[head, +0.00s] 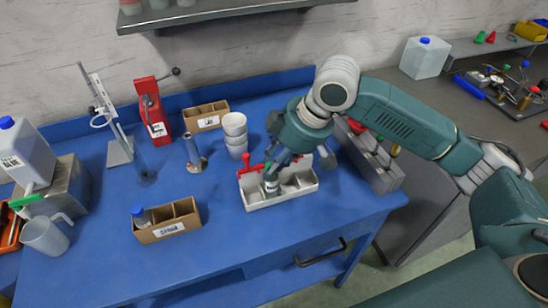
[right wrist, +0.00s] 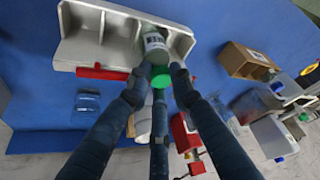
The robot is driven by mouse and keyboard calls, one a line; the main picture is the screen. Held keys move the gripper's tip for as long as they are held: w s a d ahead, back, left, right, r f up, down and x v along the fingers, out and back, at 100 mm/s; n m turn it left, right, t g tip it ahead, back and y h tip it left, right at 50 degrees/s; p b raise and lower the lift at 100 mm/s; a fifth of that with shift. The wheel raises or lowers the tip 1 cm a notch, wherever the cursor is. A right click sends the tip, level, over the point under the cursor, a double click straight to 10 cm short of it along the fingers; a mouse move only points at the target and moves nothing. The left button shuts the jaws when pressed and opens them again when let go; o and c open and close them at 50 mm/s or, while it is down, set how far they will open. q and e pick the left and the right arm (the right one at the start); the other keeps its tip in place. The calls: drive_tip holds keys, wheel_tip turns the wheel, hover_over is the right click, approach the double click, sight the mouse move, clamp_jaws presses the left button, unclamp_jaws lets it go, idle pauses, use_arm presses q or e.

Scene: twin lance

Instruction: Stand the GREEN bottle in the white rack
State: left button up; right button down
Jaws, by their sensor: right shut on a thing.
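The white rack (head: 296,192) stands on the blue table, with walled compartments and red parts at its back left. It also shows in the right wrist view (right wrist: 80,50). My right gripper (head: 273,172) points down at the rack's left part. Its fingers are shut around the green-capped bottle (right wrist: 153,45), near the green cap (right wrist: 160,77). The bottle's pale, labelled body is at the rack's end compartment and looks roughly upright. In the head view the bottle (head: 271,187) is partly hidden by the gripper. Whether its base touches the rack floor cannot be told. My left gripper is not in view.
White cups (head: 235,125) stand just behind the rack. A metal cylinder (head: 193,152) and a brown divided box (head: 168,222) with a blue-capped bottle (head: 139,214) are to the left. A grey bin (head: 382,172) is to the right. The table in front of the rack is clear.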

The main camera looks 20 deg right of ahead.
drive_tip(key=shift+f, duration=0.45)
drive_tip(key=c, duration=1.5)
unclamp_jaws()
drive_tip(key=shift+o, duration=0.2)
drive_tip(key=v, duration=1.2)
